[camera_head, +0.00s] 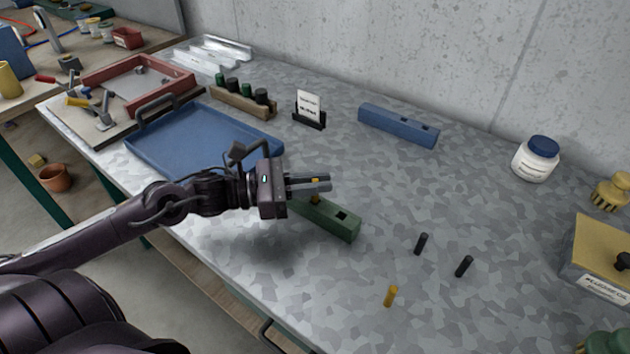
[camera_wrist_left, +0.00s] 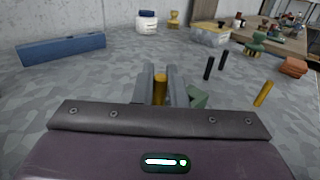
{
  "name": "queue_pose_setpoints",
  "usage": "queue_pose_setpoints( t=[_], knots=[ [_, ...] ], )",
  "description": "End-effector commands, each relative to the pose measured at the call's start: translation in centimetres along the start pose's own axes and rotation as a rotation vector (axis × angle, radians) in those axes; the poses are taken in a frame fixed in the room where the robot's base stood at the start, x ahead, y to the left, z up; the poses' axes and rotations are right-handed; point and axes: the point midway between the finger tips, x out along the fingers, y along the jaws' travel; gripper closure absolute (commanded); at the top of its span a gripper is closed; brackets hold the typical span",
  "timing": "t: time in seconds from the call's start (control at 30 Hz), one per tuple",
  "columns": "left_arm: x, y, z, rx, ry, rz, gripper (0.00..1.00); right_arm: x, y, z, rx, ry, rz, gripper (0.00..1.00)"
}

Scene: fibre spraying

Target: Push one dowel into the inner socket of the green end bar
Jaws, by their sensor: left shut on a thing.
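The green end bar (camera_head: 328,222) lies on the grey speckled table in the middle of the head view. One dark, empty square socket (camera_head: 341,215) shows in its top near the right end. My left gripper (camera_head: 318,184) is over the bar and shut on a yellow dowel (camera_wrist_left: 160,90), which stands upright between the fingers. The dowel's lower part shows below the fingers at the bar's top, left of the empty socket. I cannot tell how deep it sits. In the left wrist view the bar is mostly hidden behind my gripper. My right gripper is not in view.
Another yellow dowel (camera_head: 390,296) and two black dowels (camera_head: 421,243) (camera_head: 464,266) stand to the right. A blue bar (camera_head: 398,126) lies behind. A blue tray (camera_head: 150,155) is at the left, and a white jar (camera_head: 535,160) at the right. The table between is clear.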

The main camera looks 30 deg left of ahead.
Motion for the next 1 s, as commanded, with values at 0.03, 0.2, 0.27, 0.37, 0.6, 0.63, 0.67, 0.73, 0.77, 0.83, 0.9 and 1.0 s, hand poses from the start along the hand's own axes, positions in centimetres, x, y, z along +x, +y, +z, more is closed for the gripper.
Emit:
queue_pose_setpoints(
  t=[0.03,0.2,0.27,0.37,0.6,0.63,0.67,0.73,0.77,0.83,0.9,1.0],
  knots=[
    [0.0,0.0,-0.3,0.0,0.0,0.0,1.0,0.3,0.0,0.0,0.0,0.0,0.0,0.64],
    [0.0,0.0,-0.7,0.0,0.0,0.0,1.0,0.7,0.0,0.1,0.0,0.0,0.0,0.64],
    [0.0,0.0,-0.8,0.0,0.0,0.0,1.0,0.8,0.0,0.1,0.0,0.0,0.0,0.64],
    [0.0,0.0,-1.1,0.0,0.0,0.0,1.0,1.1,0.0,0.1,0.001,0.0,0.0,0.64],
    [0.0,0.0,-1.7,0.0,0.0,0.0,1.0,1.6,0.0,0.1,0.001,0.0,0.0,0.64],
    [0.0,0.0,-1.8,0.0,0.0,0.0,1.0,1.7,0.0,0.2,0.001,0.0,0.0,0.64],
    [0.0,0.0,-1.8,0.0,0.0,0.0,1.0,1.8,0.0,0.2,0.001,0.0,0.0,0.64],
    [0.0,0.0,-2.0,0.0,0.0,0.0,1.0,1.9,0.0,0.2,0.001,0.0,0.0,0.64],
    [0.0,0.0,-2.1,0.0,0.0,0.0,1.0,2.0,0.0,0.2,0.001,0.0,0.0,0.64],
    [0.0,0.0,-2.3,0.0,0.0,0.0,1.0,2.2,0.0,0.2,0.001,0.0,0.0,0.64],
    [0.0,0.0,-2.5,0.0,0.0,0.0,1.0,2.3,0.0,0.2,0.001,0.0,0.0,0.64],
    [0.0,0.0,-2.7,0.0,0.0,0.0,1.0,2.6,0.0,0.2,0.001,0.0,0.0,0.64]
  ],
)
